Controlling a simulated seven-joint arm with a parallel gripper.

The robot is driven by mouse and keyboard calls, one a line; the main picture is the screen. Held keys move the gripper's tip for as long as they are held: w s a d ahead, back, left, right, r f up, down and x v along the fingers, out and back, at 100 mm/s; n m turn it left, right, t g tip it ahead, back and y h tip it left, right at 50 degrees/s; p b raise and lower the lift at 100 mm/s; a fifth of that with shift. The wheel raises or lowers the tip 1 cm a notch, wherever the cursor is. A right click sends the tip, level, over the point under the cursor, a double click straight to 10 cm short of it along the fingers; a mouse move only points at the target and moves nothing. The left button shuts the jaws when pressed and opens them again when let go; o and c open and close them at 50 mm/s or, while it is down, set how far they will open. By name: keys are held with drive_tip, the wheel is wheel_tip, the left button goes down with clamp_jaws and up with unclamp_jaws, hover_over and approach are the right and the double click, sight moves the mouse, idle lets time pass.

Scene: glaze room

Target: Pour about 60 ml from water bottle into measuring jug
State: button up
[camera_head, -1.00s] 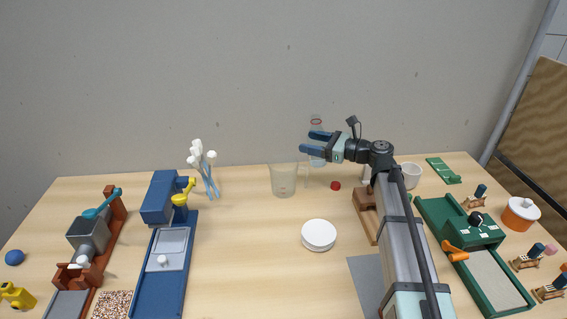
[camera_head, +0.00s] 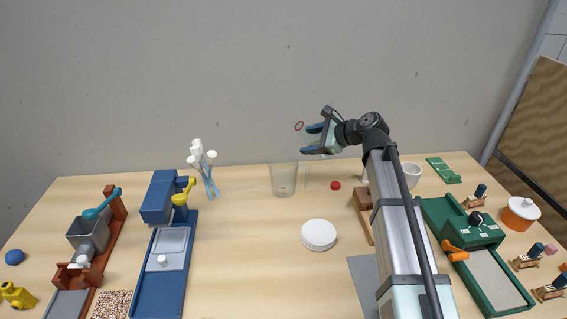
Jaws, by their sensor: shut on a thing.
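The water bottle is clear and hard to see against the grey wall. Its red neck ring (camera_head: 299,126) shows just left of my gripper (camera_head: 309,139), whose blue fingers are shut on the bottle. The bottle appears tilted to the left, with its neck up and left of the fingers. The measuring jug (camera_head: 284,179), clear and tapered, stands upright on the table below and slightly left of the neck ring. I cannot make out any water stream or the level in the jug.
A small red cap (camera_head: 335,185) lies right of the jug, and a white round lid-like disc (camera_head: 318,235) in front. A white mug (camera_head: 411,175) is behind my arm. Table between the blue device (camera_head: 165,265) and disc is clear.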

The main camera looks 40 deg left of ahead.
drive_tip(key=shift+w+d+f+n+t+h, duration=0.15)
drive_tip(key=shift+f+n+t+h, duration=0.15)
drive_tip(key=shift+f, duration=0.3)
drive_tip(key=shift+w+d+f+n+t+h, duration=0.2)
drive_tip(key=shift+f+t, duration=0.1)
drive_tip(key=shift+f, duration=0.25)
drive_tip(key=shift+w+d+f+n+t+h, duration=0.1)
drive_tip(key=shift+w+f+n+t+h, duration=0.15)
drive_tip(key=shift+n+t+h, duration=0.2)
drive_tip(key=shift+s+f+n+t+h, duration=0.1)
drive_tip(key=shift+s+n+t+h, duration=0.1)
drive_tip(key=shift+n+t+h, duration=0.75)
drive_tip(key=shift+t, duration=0.3)
drive_tip(key=shift+f+t+h, duration=0.1)
drive_tip(key=shift+t+h, duration=0.2)
drive_tip(key=shift+t, duration=0.1)
drive_tip(key=shift+r, duration=0.3)
drive_tip(key=shift+w+r+n+t+p, duration=0.1)
drive_tip(key=shift+w+n+t+p, duration=0.2)
drive_tip(key=shift+w, duration=0.1)
drive_tip(key=shift+r+t+h, duration=0.3)
idle(0.7)
